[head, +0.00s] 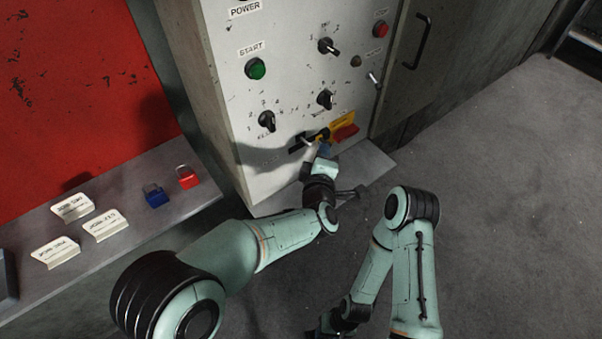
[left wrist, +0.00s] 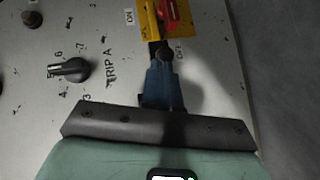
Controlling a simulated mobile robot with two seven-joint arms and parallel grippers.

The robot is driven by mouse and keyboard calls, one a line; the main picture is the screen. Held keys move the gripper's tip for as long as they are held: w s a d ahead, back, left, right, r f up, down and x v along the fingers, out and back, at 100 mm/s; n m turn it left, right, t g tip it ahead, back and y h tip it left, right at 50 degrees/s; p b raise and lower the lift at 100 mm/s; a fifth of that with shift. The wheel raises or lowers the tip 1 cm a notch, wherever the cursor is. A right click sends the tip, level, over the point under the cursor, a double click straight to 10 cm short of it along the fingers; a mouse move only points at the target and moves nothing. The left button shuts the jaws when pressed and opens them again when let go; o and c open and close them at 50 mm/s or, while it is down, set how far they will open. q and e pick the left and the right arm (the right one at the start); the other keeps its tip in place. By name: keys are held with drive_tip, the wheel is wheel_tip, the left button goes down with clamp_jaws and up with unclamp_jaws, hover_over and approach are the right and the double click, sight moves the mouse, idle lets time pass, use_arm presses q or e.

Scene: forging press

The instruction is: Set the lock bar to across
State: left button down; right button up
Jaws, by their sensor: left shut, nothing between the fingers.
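The lock bar seems to be the small dark piece (head: 296,149) low on the grey panel, beside a yellow plate (head: 343,120) with a red handle (head: 345,133). In the left wrist view a dark rounded piece (left wrist: 162,50) sits just below the yellow plate (left wrist: 149,20) and the red handle (left wrist: 171,14). My left gripper (head: 323,146) is at this spot. Its blue fingers (left wrist: 161,72) are shut and empty, their tips at or very close to the dark piece. They partly hide it, so I cannot tell its exact angle or whether they touch. My right gripper (head: 328,328) is dark and partly cut off.
The panel carries a green START button (head: 255,68), a red button (head: 380,29) and several black knobs, one (left wrist: 69,70) left of my left fingers. A ledge on the left holds blue (head: 154,196) and red (head: 188,178) padlocks and white tags (head: 72,207). Floor at right is clear.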

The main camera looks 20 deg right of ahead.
use_arm(q)
drive_tip(key=b+v, duration=0.1)
drive_tip(key=v, duration=1.2)
drive_tip(key=shift+s, duration=0.15)
drive_tip(key=shift+a+f, duration=0.1)
